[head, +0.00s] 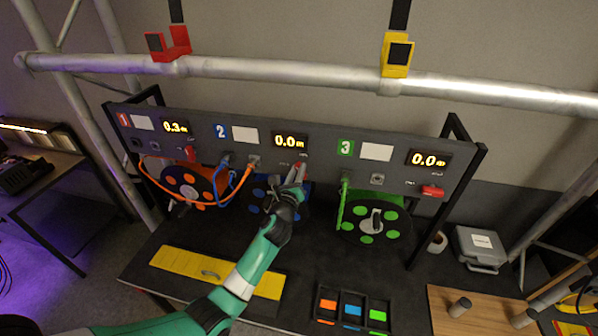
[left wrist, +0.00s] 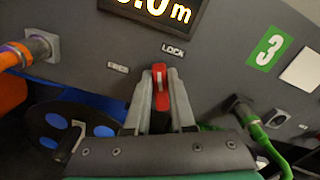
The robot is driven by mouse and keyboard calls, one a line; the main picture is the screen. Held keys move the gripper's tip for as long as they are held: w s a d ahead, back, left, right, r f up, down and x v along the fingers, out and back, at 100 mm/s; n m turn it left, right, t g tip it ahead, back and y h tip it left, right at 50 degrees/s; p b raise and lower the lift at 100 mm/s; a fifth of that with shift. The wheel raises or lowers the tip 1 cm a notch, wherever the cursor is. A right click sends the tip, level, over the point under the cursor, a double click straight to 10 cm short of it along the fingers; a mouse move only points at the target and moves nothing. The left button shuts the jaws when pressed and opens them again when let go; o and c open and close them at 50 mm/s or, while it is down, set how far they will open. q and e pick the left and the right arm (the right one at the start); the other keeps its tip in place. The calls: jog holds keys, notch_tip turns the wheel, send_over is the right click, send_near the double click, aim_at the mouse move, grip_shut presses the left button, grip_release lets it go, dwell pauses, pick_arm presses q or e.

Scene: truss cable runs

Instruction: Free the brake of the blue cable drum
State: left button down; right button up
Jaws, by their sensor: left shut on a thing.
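The blue cable drum (head: 258,193) sits under panel section 2, mostly hidden behind my left arm. Its blue-dotted face also shows at the left of the left wrist view (left wrist: 56,122). Its red brake lever (left wrist: 160,86) stands on the panel below the display, near the LOCK label (left wrist: 173,50) and the FREE label (left wrist: 117,67). My left gripper (head: 297,175) is at this lever, its two fingers (left wrist: 160,95) shut around it. The lower part of the lever is hidden by the fingers. My right gripper is not in view.
The orange drum (head: 190,185) and green drum (head: 375,220) flank the blue one, each with a red lever above. An orange cable (head: 150,180) loops across section 1 to section 2. A yellow strip (head: 180,265) and a bin tray (head: 352,310) lie on the bench.

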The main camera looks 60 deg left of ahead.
pick_arm(q)
jog(key=shift+s+a+f+n+b, duration=0.25)
jog(key=shift+n+b, duration=0.55)
jog(key=shift+n, duration=1.35)
jog(key=shift+f+n+b, duration=0.3)
jog(key=shift+n+b, duration=0.55)
jog(key=shift+n, duration=1.35)
jog(key=shift+s+a+f+n+b, duration=0.25)
jog(key=shift+n+b, duration=0.55)
jog(key=shift+n, duration=1.35)
jog(key=shift+w+d, duration=0.1)
jog(key=shift+d, duration=0.05)
jog(key=c, duration=0.8)
grip_release()
jog(key=shift+o, duration=0.2)
jog(key=v, duration=1.1)
jog(key=shift+d, duration=0.25)
